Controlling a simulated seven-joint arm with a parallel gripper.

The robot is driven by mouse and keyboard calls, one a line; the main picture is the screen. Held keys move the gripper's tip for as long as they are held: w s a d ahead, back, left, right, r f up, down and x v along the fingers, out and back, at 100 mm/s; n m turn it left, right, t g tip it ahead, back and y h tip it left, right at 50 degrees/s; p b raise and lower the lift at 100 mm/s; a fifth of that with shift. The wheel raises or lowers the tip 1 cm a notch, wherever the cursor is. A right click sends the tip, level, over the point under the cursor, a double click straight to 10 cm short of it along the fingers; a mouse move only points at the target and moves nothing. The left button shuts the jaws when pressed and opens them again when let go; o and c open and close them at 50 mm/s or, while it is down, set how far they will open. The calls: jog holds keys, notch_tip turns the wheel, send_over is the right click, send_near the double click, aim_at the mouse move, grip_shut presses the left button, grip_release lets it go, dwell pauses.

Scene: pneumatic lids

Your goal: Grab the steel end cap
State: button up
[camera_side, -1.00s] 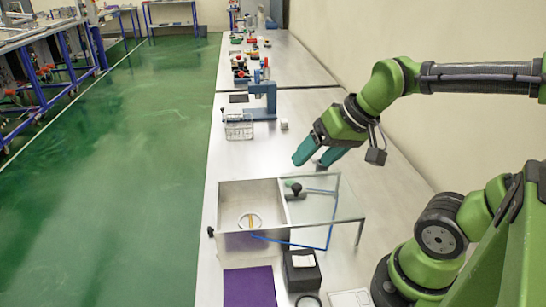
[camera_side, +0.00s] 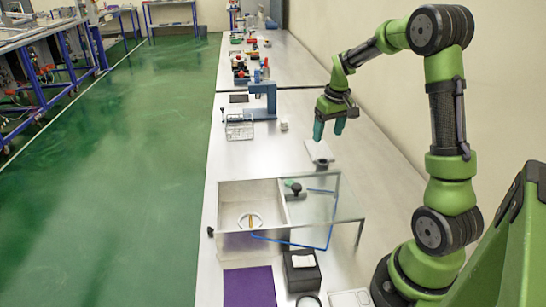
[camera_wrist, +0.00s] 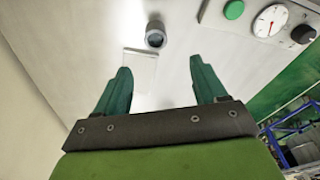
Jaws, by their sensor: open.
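A small grey cylindrical piece with a dark round top, which looks like the steel end cap (camera_side: 322,163), stands on the bench at the front edge of a pale flat plate (camera_side: 318,148). In the wrist view the cap (camera_wrist: 156,38) shows at the top centre, beyond the fingertips, beside the pale plate (camera_wrist: 139,66). My gripper (camera_side: 329,135) has teal fingers pointing down, above and behind the cap in the side view. In the wrist view my gripper (camera_wrist: 160,66) is open, with nothing between its fingers. The cap is apart from both fingers.
A panel with a green button and gauge (camera_wrist: 271,20) shows in the wrist view. A wire rack (camera_side: 239,126) and blue stand (camera_side: 264,100) are left.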

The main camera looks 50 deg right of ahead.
send_over(323, 163)
jog(key=a, duration=0.2)
jog(key=f, duration=0.5)
jog(key=s+f, duration=0.1)
jog(key=f, duration=0.2)
jog(key=shift+a, duration=0.1)
jog(key=f, duration=0.3)
jog(key=d+f, duration=0.1)
jog(key=f, duration=0.1)
jog(key=shift+w, duration=0.25)
